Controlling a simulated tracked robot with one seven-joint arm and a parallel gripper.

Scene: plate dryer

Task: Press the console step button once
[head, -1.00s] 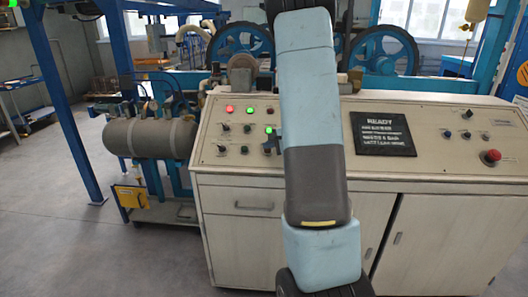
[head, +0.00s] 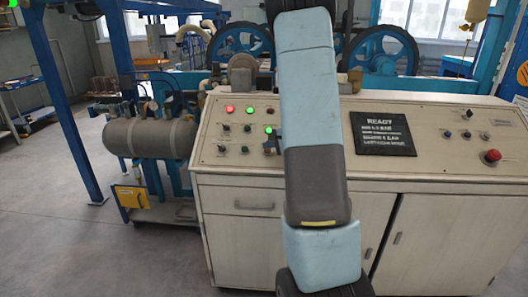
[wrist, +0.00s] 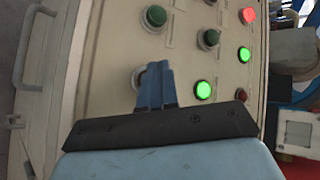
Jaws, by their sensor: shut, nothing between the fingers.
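The sloped console (head: 215,168) has knobs and buttons on its left half. In the wrist view my gripper (wrist: 156,72) is shut and empty, its blue fingertips over the panel. The tips partly cover one round control (wrist: 139,77); I cannot tell whether they touch it. Two dark green buttons, one at the top (wrist: 155,16) and one to its right (wrist: 209,38), are uncovered. Labels are too small to read, so I cannot tell which is the step button. In the head view the gripper (head: 271,143) shows as a small dark shape left of my arm.
A lit red lamp (wrist: 248,15) and green lamps (wrist: 245,54) (wrist: 203,90) line the panel. A dark display (head: 383,134) reads READY. A red mushroom button (head: 493,155) sits at the console's right. My arm hides the console's middle. A grey tank (head: 150,137) stands left.

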